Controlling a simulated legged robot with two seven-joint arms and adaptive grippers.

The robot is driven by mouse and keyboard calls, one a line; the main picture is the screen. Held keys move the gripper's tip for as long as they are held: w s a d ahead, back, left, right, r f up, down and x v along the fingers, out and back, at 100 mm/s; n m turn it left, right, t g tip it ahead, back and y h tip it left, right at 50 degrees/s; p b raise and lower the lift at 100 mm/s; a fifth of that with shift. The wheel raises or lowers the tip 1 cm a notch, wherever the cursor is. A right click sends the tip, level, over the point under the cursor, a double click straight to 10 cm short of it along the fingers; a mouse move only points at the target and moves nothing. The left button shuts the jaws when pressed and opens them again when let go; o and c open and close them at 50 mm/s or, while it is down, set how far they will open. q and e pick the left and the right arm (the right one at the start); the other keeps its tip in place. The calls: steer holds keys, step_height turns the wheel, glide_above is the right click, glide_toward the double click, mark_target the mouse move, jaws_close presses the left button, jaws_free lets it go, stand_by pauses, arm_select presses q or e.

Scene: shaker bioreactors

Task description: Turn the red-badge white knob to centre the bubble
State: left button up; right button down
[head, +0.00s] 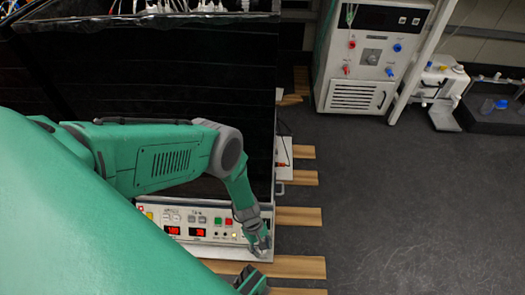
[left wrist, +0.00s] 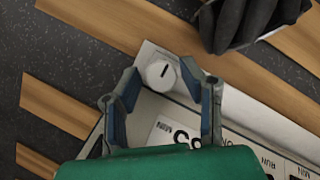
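A white round knob (left wrist: 160,74) with a dark line mark sits at the panel's corner in the left wrist view. My left gripper (left wrist: 158,88) is open, its two fingers on either side of the knob; I cannot tell whether they touch it. In the head view my left gripper (head: 259,244) is at the right end of the control panel (head: 190,240) and hides the knob. No red badge or bubble can be made out. A grey and green part, possibly my right gripper (head: 250,282), shows at the bottom edge; its fingers are unclear.
The panel carries red displays (head: 172,230) and coloured buttons under a large dark cabinet (head: 150,80). Wooden slats (head: 298,216) stick out at its right. A dark ribbed object (left wrist: 245,22) is close to the knob.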

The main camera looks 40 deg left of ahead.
arm_select(q)
steer(key=shift+s+d+f, duration=0.1)
steer(key=shift+f, duration=0.5)
steer(key=shift+r, duration=0.1)
steer(key=shift+d, duration=0.1)
jaws_close()
